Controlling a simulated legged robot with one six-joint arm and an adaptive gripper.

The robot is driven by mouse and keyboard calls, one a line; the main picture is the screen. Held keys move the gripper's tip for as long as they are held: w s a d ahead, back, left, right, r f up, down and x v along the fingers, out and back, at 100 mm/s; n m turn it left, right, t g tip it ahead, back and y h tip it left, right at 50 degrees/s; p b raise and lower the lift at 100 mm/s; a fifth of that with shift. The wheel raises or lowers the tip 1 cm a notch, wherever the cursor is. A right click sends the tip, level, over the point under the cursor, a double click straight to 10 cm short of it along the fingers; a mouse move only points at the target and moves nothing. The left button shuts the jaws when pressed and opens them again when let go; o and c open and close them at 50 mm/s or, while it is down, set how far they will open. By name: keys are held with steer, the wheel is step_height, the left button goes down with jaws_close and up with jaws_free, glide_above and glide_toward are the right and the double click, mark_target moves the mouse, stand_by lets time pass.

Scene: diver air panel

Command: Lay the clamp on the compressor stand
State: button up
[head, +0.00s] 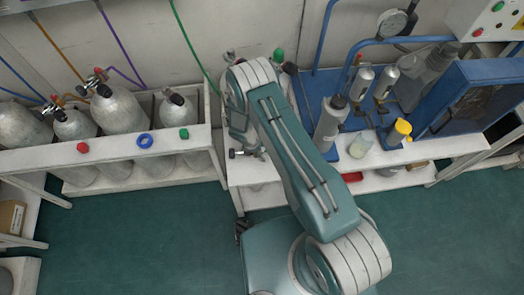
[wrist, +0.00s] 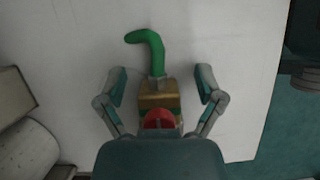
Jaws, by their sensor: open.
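In the wrist view, my gripper (wrist: 160,82) is open. A small piece with a bent green arm, a brass-coloured block and a red end (wrist: 158,95) is between its fingers, with a gap visible on each side. I take this piece to be the clamp, but cannot be sure. Behind it is a plain white surface (wrist: 220,40). In the head view, my arm hides my gripper and this piece. The white stand (head: 405,155) on the right carries blue equipment; I take it to be the compressor stand.
A white rack (head: 50,162) of grey cylinders (head: 118,108) stands at the left, with red, blue and green pieces on its front ledge. A bottle (head: 331,122), a clear beaker (head: 360,146) and a yellow-topped item (head: 399,132) crowd the right stand. Green floor (head: 130,240) is open in front.

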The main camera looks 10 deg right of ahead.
steer(key=v, duration=1.2)
steer(key=s+d+r+m+t+y, duration=0.1)
steer(key=d+r+m, duration=0.3)
steer(key=r, duration=1.1)
steer(key=s+d+r+m+t+y, duration=0.1)
steer(key=d+r+m, duration=0.25)
steer(key=r, duration=1.25)
steer(key=s+d+r+m+t+y, duration=0.1)
steer(key=s+d+r+m+t, duration=0.1)
steer(key=s+r+m, duration=0.2)
steer(key=s+d+r+m+t+y, duration=0.1)
steer(key=s+r+m, duration=0.4)
steer(key=s+r, duration=0.5)
steer(key=s+d+t, duration=0.1)
steer(key=s+d, duration=0.1)
steer(key=s, duration=0.4)
steer(key=shift+s+y, duration=0.3)
steer(key=shift+s, duration=0.1)
